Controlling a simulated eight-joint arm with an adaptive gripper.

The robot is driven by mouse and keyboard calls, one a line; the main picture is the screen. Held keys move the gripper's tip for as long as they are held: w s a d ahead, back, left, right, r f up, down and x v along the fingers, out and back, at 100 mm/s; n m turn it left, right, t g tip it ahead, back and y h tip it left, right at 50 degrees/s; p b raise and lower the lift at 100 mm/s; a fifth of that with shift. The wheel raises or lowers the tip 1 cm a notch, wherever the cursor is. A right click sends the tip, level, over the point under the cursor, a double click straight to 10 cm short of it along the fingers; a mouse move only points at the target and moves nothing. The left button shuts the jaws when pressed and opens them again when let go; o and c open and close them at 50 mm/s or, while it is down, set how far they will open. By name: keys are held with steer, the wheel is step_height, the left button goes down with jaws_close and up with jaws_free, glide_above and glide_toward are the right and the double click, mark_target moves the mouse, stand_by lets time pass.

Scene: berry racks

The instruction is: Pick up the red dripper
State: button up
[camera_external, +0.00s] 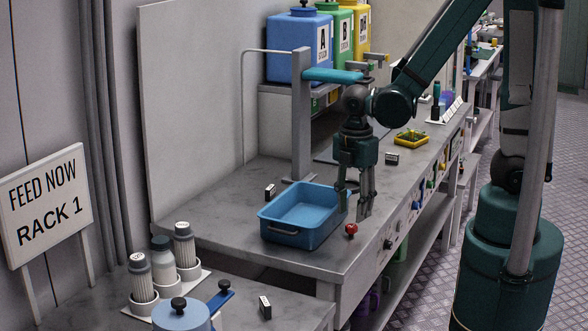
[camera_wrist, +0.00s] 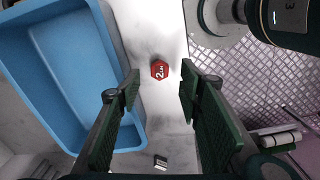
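The red dripper (camera_external: 351,229) is a small piece on the grey bench top, near its front right edge, just right of the blue tray. In the wrist view the dripper (camera_wrist: 159,69) shows a red face with white lettering that starts with a 2. My gripper (camera_external: 354,206) points down above the bench, close to the dripper. In the wrist view my gripper (camera_wrist: 160,82) has its two fingers wide apart, with the dripper seen in the gap between the tips. The fingers do not appear to touch it. Nothing is held.
The blue tray (camera_external: 288,238) stands empty just left of my gripper; its wall (camera_wrist: 88,88) lies near the left finger. A grey post (camera_external: 301,120) with a teal arm rises behind. A yellow tray (camera_external: 411,138) stands farther right. The bench edge drops to the floor (camera_wrist: 255,95).

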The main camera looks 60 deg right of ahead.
mark_target(352, 225)
steer(key=shift+f+b, duration=0.5)
steer(key=shift+f, duration=1.8)
steer(key=shift+c, duration=0.2)
steer(key=c, duration=0.7)
